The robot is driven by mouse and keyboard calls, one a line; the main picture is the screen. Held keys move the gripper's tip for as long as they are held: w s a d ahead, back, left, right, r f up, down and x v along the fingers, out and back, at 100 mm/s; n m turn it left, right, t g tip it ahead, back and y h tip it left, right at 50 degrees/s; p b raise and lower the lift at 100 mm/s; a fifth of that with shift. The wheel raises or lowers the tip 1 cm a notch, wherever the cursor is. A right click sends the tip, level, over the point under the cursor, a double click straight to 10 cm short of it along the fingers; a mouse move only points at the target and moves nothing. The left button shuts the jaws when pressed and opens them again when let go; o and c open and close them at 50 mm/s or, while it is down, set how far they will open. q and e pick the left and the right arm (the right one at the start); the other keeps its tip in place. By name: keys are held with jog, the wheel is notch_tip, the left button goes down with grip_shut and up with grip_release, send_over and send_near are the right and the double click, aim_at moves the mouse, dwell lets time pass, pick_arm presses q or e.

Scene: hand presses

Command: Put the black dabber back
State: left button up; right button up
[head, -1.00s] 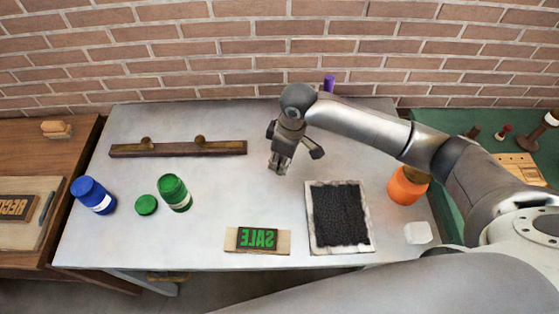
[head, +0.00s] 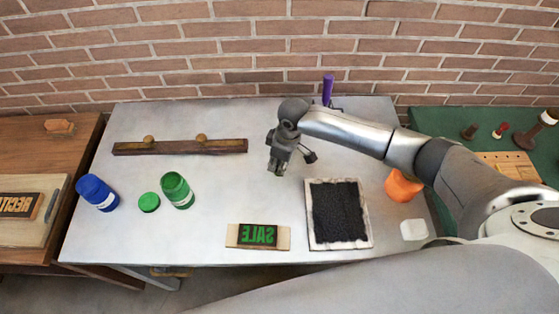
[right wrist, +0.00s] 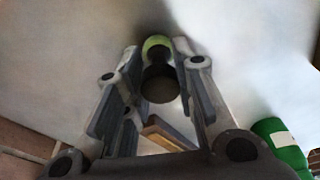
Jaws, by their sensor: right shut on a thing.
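My right gripper (head: 277,168) hangs above the middle of the grey table. In the right wrist view, its fingers (right wrist: 158,62) are shut on a dark, round-ended dabber (right wrist: 160,86) with a yellow-green far end. The dabber is hardly visible in the head view, so its height above the table is unclear. A dark wooden rack (head: 175,147) with two round brown knobs lies at the back left, apart from the gripper. A black inked slab (head: 338,212) with a pale border lies at the front right. My left gripper is out of view.
A green SALE block (head: 258,236) lies at the front. An orange jar (head: 402,186) and white block (head: 413,230) are at the right. A purple object (head: 327,90) stands behind my arm.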

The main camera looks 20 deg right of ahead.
jog(key=o, duration=1)
jog(key=shift+c, duration=0.2)
notch_tip(320, 180, up, 12)
jog(key=s+d+b, duration=0.1)
jog(key=b, duration=0.1)
jog(key=shift+d+b, duration=0.25)
jog(key=shift+b, duration=0.1)
jog(key=shift+s, duration=0.15)
